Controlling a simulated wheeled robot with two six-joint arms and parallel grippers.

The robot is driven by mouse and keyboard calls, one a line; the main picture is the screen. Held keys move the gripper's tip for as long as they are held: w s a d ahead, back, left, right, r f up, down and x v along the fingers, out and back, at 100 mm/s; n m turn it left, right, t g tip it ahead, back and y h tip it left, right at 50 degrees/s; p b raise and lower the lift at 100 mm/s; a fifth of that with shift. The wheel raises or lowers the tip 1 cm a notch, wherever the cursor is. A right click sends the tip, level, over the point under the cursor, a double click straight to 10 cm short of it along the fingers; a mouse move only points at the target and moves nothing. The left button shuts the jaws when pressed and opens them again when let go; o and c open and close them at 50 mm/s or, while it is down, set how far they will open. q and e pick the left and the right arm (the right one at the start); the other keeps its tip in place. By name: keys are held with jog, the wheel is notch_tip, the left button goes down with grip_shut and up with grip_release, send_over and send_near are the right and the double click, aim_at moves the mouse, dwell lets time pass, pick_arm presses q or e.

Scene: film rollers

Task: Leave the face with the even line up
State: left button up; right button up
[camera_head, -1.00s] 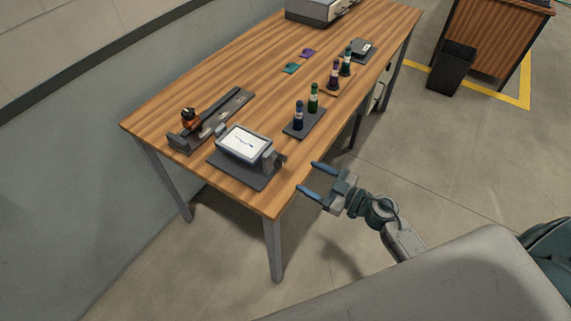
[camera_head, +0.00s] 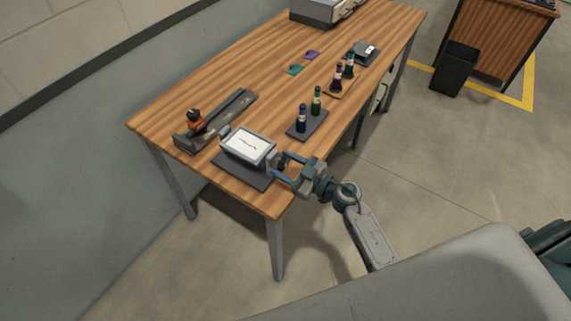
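A grey block with a white upper face (camera_head: 248,146) sits in a dark stand (camera_head: 240,176) at the table's near corner. A short dark line marks that face; it is too small to tell whether it is even. A dark round knob (camera_head: 275,161) is on the block's right side. My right gripper (camera_head: 280,166) is open, its two blue-grey fingers reaching from the right on either side of the knob. I cannot tell whether they touch it. My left gripper is not in view.
A dark rail with an orange-and-black tool (camera_head: 196,121) lies left of the stand. Blue and green bottles (camera_head: 317,101) stand on a dark tray behind it, with more bottles (camera_head: 338,77) farther back. Teal and purple pieces (camera_head: 295,69) lie mid-table. Bare wood lies between.

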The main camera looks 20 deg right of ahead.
jog(key=c, duration=0.6)
jog(key=shift+c, duration=0.2)
jog(key=shift+n, duration=0.3)
jog(key=shift+r+n+p, duration=0.1)
jog(key=shift+n+p, duration=0.55)
jog(key=shift+n, duration=0.55)
jog(key=n, duration=0.4)
jog(key=shift+d+n, duration=0.1)
jog(key=shift+n, duration=0.2)
jog(key=n, duration=0.4)
jog(key=shift+n, duration=0.3)
jog(key=n+b, duration=0.2)
jog(key=n, duration=0.3)
jog(key=shift+n, duration=0.4)
